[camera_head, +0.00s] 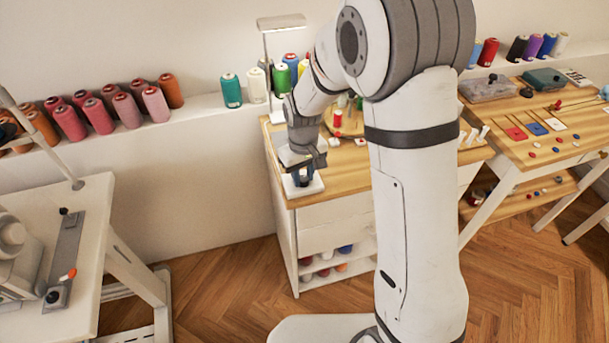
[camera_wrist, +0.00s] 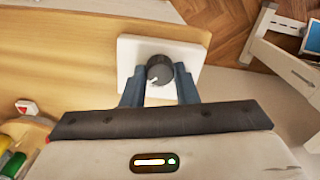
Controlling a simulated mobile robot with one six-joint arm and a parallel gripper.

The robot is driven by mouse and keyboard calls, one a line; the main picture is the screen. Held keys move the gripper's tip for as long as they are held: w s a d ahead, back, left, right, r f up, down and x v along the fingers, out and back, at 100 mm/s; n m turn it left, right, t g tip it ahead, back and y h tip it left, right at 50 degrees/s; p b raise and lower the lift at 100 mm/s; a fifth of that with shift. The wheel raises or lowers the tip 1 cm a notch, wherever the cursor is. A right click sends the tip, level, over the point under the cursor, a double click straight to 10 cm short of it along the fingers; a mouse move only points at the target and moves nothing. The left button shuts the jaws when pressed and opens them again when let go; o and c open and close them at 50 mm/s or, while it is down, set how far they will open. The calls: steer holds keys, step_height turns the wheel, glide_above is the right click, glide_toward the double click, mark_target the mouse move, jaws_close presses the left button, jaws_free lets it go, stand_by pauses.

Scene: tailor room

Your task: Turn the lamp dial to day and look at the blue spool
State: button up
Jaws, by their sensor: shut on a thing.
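The lamp dial is a dark round knob (camera_wrist: 160,70) with a pale pointer mark, set on a white square base (camera_wrist: 130,56) at the edge of the wooden cabinet top. My gripper (camera_wrist: 160,85) is shut on the knob, one finger on each side. In the head view my gripper (camera_head: 303,178) reaches down onto the white base (camera_head: 303,188) at the cabinet's front left corner; the knob is hidden there. A lamp (camera_head: 281,24) stands at the back of the cabinet. A blue spool (camera_head: 291,66) stands on the wall ledge, partly hidden behind a green spool.
Pink, orange, teal and other spools line the wall ledge (camera_head: 205,105). A round wooden tray (camera_head: 350,124) with small items sits on the cabinet top (camera_head: 330,175). A worktable (camera_head: 535,100) stands at right, a white table (camera_head: 95,200) at left. The floor between is clear.

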mark_target(303, 177)
steer(key=shift+w+r+m, duration=0.15)
steer(key=shift+w+m, duration=0.1)
steer(key=shift+m, duration=0.75)
steer(key=o, duration=1)
steer(key=shift+s, duration=0.1)
step_height(303, 177, up, 8)
steer(key=shift+f, duration=0.2)
